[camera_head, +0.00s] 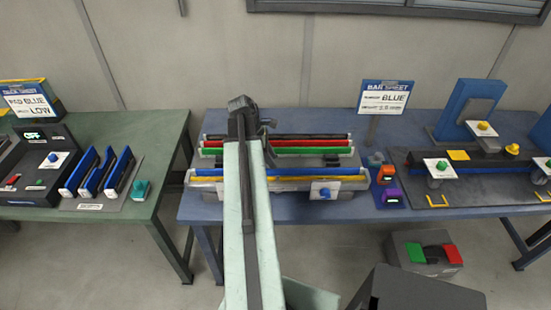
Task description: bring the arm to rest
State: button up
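My arm reaches forward from the bottom middle, a pale green link with a dark strip, over the blue middle table (300,213). My gripper (262,126) is at the arm's far end, above the left end of a rack of coloured bars. It is small and seen from behind, partly hidden by the arm link. I cannot tell whether its fingers are open or shut, and no held object shows.
The rack holds green, red, blue and yellow bars (315,143). A sign reading BLUE (385,97) stands behind. A green table (130,205) with a control box is left. Fixtures with knobs (435,165) are right. A grey box (428,253) sits on the floor.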

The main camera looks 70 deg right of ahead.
jog(key=shift+p+v, duration=0.35)
jog(key=shift+v, duration=0.65)
jog(key=shift+f, duration=0.1)
